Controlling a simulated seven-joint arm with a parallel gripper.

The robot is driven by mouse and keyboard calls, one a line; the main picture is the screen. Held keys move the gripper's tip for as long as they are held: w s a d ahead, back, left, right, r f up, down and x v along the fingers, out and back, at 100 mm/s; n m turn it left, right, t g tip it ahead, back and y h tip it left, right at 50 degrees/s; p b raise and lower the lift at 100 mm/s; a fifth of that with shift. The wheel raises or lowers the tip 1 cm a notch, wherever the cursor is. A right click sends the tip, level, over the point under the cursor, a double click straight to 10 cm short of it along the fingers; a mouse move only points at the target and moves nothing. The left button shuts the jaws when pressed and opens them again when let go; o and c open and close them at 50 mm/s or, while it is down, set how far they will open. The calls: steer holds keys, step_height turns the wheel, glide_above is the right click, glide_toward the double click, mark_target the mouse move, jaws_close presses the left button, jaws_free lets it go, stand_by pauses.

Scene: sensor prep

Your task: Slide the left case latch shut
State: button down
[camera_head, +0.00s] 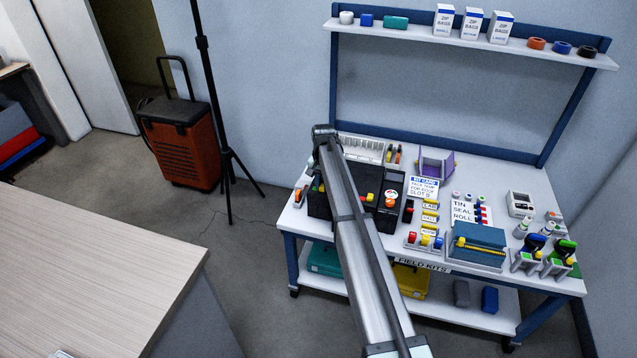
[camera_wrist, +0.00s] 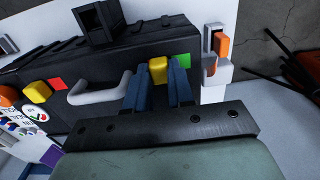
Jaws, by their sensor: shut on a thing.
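The black case (camera_head: 318,208) stands on the left of the workbench. In the wrist view its front (camera_wrist: 85,65) fills the upper left, with a grey handle (camera_wrist: 98,90) in the middle. My gripper (camera_wrist: 158,80) is shut on a yellow latch, the left case latch (camera_wrist: 158,70), with a blue finger on each side of it. A green patch (camera_wrist: 185,60) shows beside this latch. The other yellow latch (camera_wrist: 38,91) has a red patch (camera_wrist: 58,84) beside it. In the head view my arm hides the gripper and most of the left latch.
An orange-and-white holder (camera_wrist: 217,45) stands close beside the case on the held latch's side. A kit card (camera_head: 424,188), a tin-seal-roll sign (camera_head: 466,213) and a blue box (camera_head: 478,240) crowd the bench to the right. A shelf (camera_head: 470,45) runs above.

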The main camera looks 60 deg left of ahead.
steer(key=c, duration=1)
jaws_free()
steer(key=shift+w+d, duration=0.2)
steer(key=shift+o, duration=0.2)
steer(key=shift+s+a, duration=0.35)
steer(key=shift+s+a+r, duration=0.15)
steer(key=shift+s+a, duration=0.55)
steer(key=shift+a, duration=0.05)
step_height(320, 180, up, 14)
steer(key=n+y, duration=0.1)
steer(key=n, duration=0.1)
steer(key=w+d+f, duration=0.1)
steer(key=d+f, duration=0.7)
steer(key=d, duration=0.3)
steer(key=w+d+f, duration=0.1)
steer(key=d+f, duration=0.7)
steer(key=d, duration=0.3)
steer(key=w+d+f+n, duration=0.1)
steer(key=d+f, duration=0.7)
steer(key=d, duration=0.3)
steer(key=shift+w+d+f, duration=0.2)
steer(key=shift+w+d, duration=0.1)
steer(key=shift+w, duration=0.05)
